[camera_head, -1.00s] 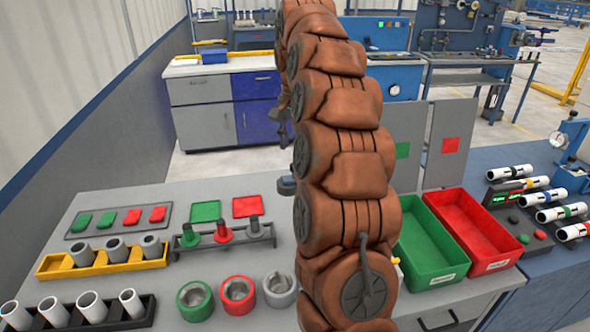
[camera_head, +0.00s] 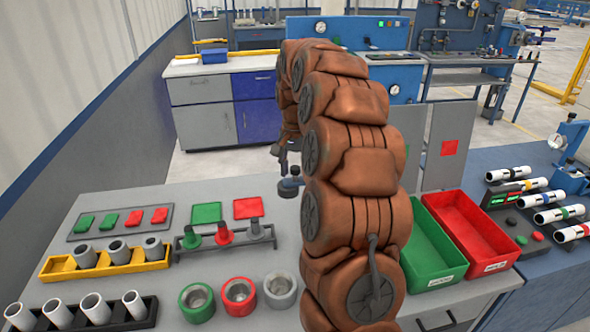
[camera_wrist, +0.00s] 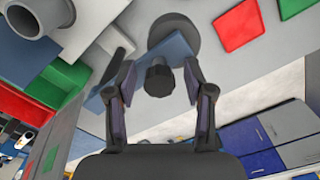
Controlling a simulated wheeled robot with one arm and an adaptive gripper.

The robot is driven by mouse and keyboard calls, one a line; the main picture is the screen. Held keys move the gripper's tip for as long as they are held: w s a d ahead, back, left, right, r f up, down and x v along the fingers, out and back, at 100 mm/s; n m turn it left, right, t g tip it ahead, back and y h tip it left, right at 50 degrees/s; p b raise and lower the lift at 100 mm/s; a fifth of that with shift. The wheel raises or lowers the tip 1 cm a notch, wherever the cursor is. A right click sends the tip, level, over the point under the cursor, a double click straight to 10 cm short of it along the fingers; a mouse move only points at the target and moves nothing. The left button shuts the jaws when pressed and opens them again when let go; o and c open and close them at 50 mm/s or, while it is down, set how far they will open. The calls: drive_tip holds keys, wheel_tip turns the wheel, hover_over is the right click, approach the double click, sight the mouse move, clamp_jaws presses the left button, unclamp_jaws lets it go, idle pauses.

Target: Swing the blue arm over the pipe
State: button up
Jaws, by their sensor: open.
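My gripper (camera_wrist: 160,68) is open in the wrist view, with one finger on each side of a black knob (camera_wrist: 158,80); I cannot tell if they touch it. A blue bar (camera_wrist: 181,48), likely the blue arm, shows behind the knob, beside a dark round disc (camera_wrist: 173,28). A thick grey pipe (camera_wrist: 38,14) is at the upper left of the wrist view, apart from the fingers.
Green (camera_head: 429,250) and red (camera_head: 470,235) bins stand right of my arm. Grey pipes sit in a yellow rack (camera_head: 92,263) and a black rack (camera_head: 146,318) at left. Three ring cups, one of them green (camera_head: 197,303), stand in front. Two panels stand behind the bins.

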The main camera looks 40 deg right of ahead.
clamp_jaws()
idle(0.5)
